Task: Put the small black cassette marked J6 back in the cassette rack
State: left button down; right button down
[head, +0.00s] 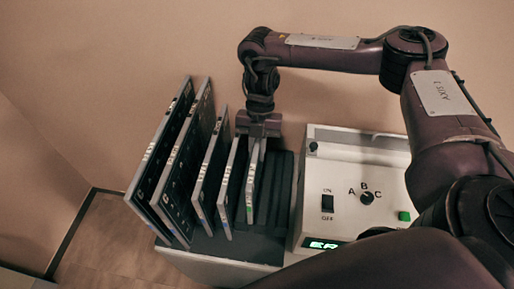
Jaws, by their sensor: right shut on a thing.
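My right gripper (259,137) reaches down from above and is shut on the top edge of a small dark cassette (251,185) with a pale edge strip and a green mark. Its lettering is too small to read. The held cassette is upright and within the slots of the black cassette rack (281,190); I cannot tell whether it is fully seated. Another small cassette (231,188) stands just left of it. The gripper hides part of the tops of both. My left gripper is out of view.
Left of these stand another small cassette (209,170) and two larger ones (190,155) (160,160), leaning slightly. A white device (350,180) with a switch, dial and green button stands close on the right. Empty slots show between it and the held cassette. A wall stands behind.

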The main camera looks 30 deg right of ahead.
jog(key=shift+f+b, duration=1.15)
jog(key=shift+f, duration=0.95)
jog(key=c, duration=1.3)
grip_release()
jog(key=shift+c, duration=0.2)
jog(key=v, duration=0.8)
jog(key=shift+f, duration=0.1)
notch_tip(320, 180, up, 6)
jog(key=p, duration=0.8)
jog(key=shift+s, duration=0.1)
